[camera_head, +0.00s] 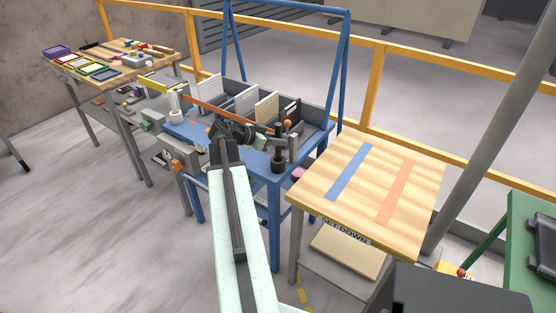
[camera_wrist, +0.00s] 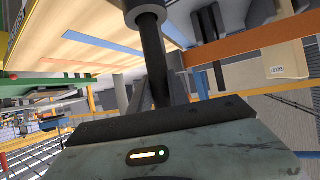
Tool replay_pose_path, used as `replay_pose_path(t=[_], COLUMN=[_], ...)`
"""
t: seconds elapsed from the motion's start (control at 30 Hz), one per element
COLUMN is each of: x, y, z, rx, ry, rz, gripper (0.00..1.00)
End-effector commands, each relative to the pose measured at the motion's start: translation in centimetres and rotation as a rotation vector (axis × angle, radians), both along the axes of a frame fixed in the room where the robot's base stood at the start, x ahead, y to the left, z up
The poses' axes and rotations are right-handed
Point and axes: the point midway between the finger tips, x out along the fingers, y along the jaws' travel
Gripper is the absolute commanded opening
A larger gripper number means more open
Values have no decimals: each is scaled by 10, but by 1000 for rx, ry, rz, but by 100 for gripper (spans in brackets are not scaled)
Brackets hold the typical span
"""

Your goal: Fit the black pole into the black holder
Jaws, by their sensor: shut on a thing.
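The black holder (camera_head: 278,164) is a short dark cup at the front right corner of the blue table. My gripper (camera_head: 262,141) is just above and left of it, over the table's front edge. In the wrist view a black pole (camera_wrist: 151,55) runs up from behind my gripper's body, and my gripper is shut on it. A wider dark piece surrounds the pole at the top of that view; I cannot tell whether it is the holder. The pole is small and dark in the head view, so whether its end is inside the holder cannot be told.
The blue table (camera_head: 262,172) carries upright panels in trays behind my gripper. An orange bar (camera_head: 215,112) crosses in front of them. A grey stand (camera_head: 294,149) is right of the holder. A wooden table (camera_head: 345,210) with blue and orange strips stands at right, its top clear.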

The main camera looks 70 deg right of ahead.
Motion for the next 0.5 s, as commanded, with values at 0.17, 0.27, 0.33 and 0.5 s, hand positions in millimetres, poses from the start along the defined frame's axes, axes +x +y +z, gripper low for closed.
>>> replay_pose_path(t=[0.17,0.27,0.33,0.5], x=[0,0,0,0], y=[0,0,0,0], z=[-8,-25,-38,-42], rx=[-1,-1,-1,-1], ry=[1,1,1,1], rz=[0,0,0,0], gripper=[0,0,0,0])
